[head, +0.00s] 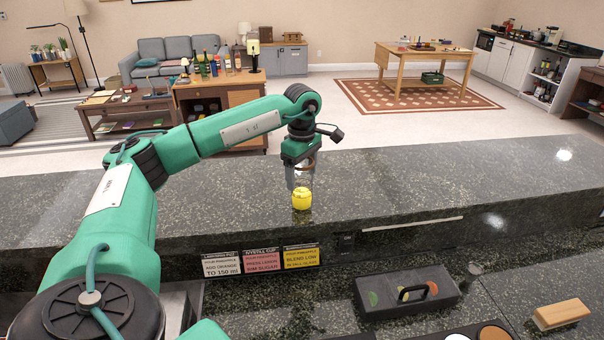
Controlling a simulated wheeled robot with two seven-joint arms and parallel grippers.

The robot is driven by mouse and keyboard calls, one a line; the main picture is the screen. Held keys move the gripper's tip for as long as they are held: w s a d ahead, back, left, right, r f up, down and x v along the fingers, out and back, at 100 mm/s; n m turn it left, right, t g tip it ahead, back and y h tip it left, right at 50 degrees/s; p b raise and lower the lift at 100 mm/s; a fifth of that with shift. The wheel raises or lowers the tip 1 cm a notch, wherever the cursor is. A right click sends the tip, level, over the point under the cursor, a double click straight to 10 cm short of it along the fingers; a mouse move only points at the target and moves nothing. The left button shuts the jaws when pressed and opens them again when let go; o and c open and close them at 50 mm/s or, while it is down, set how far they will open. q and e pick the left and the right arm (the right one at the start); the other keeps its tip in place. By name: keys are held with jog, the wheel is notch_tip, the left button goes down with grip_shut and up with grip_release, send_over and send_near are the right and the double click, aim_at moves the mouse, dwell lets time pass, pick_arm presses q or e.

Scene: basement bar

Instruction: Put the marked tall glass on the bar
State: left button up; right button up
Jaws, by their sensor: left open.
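A tall clear glass with a bright yellow lower part (302,201) stands upright on the dark speckled stone bar (420,185), near the middle of the bar top. I cannot tell whether the yellow is a marking or its contents. My left gripper (300,181) points straight down over the glass, with its open fingers around the upper part. The gripper partly hides the glass's top, and I cannot tell whether a finger touches it. My right gripper is not in view.
Three recipe cards (262,261) are on the bar's near face. Below, on the lower counter, are a dark lidded box (408,292) and a wooden-topped brush or block (560,314). The bar top to the left and right of the glass is clear. Furniture stands well beyond.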

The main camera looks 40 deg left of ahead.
pick_arm(q)
notch_tip(320, 180, up, 12)
jog(key=b, duration=0.2)
jog(key=shift+f, duration=0.15)
dwell(0.4)
jog(key=shift+f, duration=0.1)
